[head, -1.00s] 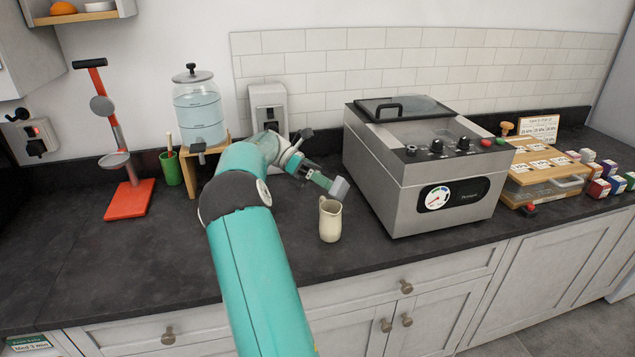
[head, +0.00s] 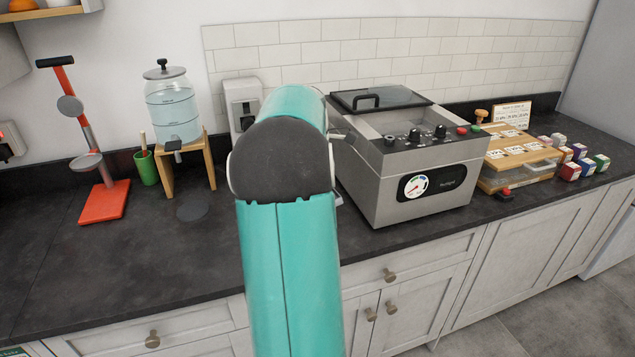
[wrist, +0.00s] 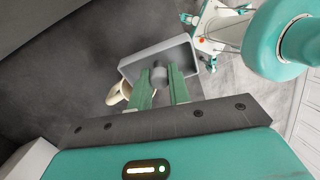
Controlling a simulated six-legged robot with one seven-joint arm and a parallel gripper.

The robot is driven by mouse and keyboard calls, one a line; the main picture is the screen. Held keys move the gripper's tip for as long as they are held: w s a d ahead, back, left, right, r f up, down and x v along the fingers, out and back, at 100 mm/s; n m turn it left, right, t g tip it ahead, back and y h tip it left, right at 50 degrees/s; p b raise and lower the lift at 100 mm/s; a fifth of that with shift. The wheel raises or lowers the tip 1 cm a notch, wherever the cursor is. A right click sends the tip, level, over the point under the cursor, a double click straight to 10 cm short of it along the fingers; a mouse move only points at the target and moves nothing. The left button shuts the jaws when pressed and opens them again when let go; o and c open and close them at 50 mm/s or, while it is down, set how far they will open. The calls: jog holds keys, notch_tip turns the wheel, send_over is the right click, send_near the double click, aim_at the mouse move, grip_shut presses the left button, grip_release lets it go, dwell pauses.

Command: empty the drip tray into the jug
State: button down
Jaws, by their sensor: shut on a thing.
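In the wrist view my gripper (wrist: 162,74) is shut on a round grey grip of the drip tray (wrist: 150,54), a shallow grey box. The tray is held off the dark counter, and I cannot tell how far it is tilted. The cream jug (wrist: 117,94) stands just beyond the tray's left side and is partly covered by the tray and a finger. I cannot tell whether they touch, or what is in either. In the head view my arm hides the gripper, the jug and nearly all of the tray.
A steel machine (head: 418,191) with a lid and dial stands right of my arm. A glass dispenser (head: 174,112) on a wooden stand, a green cup (head: 147,168) and a red-based stand (head: 104,202) are at left. The left front counter (head: 70,275) is clear.

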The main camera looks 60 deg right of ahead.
jog(key=shift+s+f+t, duration=0.15)
jog(key=shift+s+t, duration=0.2)
jog(key=shift+t, duration=0.45)
jog(key=shift+w+r+t, duration=0.1)
jog(key=shift+r+t, duration=0.5)
jog(key=shift+r, duration=0.25)
jog(key=shift+s+r, duration=0.2)
jog(key=shift+r, duration=0.05)
jog(key=shift+r+t, duration=0.45)
jog(key=shift+t, duration=0.05)
jog(key=shift+w, duration=0.1)
